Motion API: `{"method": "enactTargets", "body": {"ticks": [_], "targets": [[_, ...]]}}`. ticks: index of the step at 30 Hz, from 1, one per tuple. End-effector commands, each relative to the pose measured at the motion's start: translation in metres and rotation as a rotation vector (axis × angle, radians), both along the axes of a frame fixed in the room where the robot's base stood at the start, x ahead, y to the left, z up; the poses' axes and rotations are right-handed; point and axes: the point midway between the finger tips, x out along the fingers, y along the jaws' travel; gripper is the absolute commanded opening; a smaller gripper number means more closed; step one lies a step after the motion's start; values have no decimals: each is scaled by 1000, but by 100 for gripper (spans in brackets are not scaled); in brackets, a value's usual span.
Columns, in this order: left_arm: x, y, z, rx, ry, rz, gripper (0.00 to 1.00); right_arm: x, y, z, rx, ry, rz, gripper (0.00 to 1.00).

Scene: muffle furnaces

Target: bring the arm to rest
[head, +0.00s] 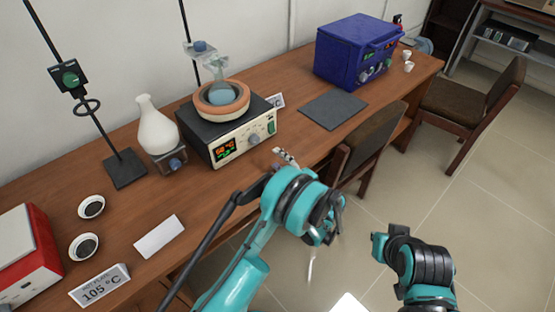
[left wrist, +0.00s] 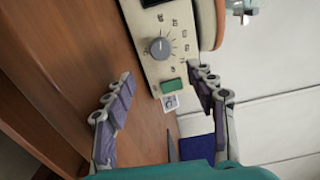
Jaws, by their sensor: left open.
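My left arm (head: 290,205) reaches in from the bottom of the head view, over the front edge of the bench. Most of its gripper is hidden behind the wrist; a finger (head: 284,156) shows near the front of the hotplate (head: 240,145). In the left wrist view my left gripper (left wrist: 162,98) is open, its two purple-padded fingers wide apart with nothing between them. The hotplate's front panel (left wrist: 165,45), with a grey knob and green switch, lies beyond the fingers.
The wooden bench (head: 310,142) carries a round-bottom flask (head: 222,92) on the hotplate, a white flask (head: 156,130), a stand (head: 124,168) and a blue furnace (head: 350,52). A chair (head: 370,140) stands against the bench. Open floor (head: 480,210) lies right.

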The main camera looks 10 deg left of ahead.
Motion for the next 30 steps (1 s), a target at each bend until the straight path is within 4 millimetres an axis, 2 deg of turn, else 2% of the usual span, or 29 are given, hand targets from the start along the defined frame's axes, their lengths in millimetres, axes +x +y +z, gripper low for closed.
{"method": "enactTargets", "body": {"ticks": [11, 14, 19, 23, 26, 30], "targets": [[1, 3, 4, -13, 6, 2, 56, 0, 0, 0, 0, 0, 0, 0], [3, 12, 14, -55, 27, 5, 56, 0, 0, 0, 0, 0, 0, 0], [-3, 44, 47, -225, 95, 13, 56, 0, 0, 0, 0, 0, 0, 0], [-21, 67, 70, -387, 141, 19, 56, 0, 0, 0, 0, 0, 0, 0], [-42, 82, 85, -514, 165, 23, 56, 0, 0, 0, 0, 0, 0, 0], [-80, 96, 101, -696, 181, 30, 56, 0, 0, 0, 0, 0, 0, 0]]}}
